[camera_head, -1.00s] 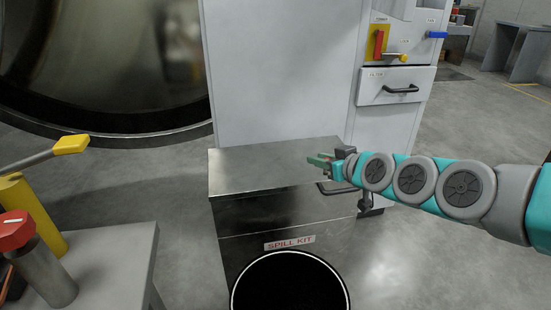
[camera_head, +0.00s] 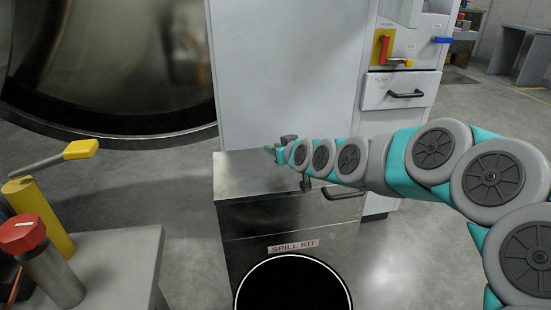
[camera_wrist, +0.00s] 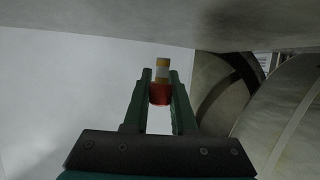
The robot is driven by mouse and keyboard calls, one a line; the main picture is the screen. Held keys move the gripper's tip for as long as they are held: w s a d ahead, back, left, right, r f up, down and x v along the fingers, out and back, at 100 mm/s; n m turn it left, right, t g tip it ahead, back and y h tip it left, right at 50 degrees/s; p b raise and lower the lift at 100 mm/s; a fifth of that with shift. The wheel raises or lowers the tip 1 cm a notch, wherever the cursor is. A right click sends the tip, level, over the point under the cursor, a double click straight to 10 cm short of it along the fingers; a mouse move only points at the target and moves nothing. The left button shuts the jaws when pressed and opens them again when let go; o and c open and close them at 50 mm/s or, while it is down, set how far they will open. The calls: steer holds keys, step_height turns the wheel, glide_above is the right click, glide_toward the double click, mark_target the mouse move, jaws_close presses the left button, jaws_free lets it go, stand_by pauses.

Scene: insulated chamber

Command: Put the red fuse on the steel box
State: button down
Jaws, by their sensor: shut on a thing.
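The steel box (camera_head: 240,180) is a metal chest with a flat lid and a red "SPILL KIT" label, in front of the white cabinet. My gripper (camera_head: 270,150) is over the back part of its lid in the head view, with its fingers pointing left. In the wrist view my gripper (camera_wrist: 160,88) is shut on the red fuse (camera_wrist: 159,94), which has a red body with a pale band and a yellowish end. The fuse is hidden in the head view. I cannot tell the exact height of the gripper above the lid.
The white cabinet (camera_head: 285,75) rises right behind the box, with a drawer (camera_head: 402,90) and a red-handled switch (camera_head: 384,48) at right. A black round bin (camera_head: 293,288) stands in front. A grey table (camera_head: 120,265) with a red-capped cylinder (camera_head: 45,262) is at left. Most of the lid is bare.

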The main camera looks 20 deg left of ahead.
mark_target(275, 167)
steer(key=shift+d+f, duration=0.1)
steer(key=shift+f, duration=1.6)
steer(key=shift+f, duration=0.2)
steer(key=c, duration=0.7)
jaws_free()
steer(key=shift+r, duration=0.1)
steer(key=shift+s+d+r, duration=0.15)
steer(key=shift+r, duration=0.05)
steer(key=v, duration=1.1)
steer(key=shift+s+d+r, duration=0.1)
steer(key=shift+d+r, duration=0.1)
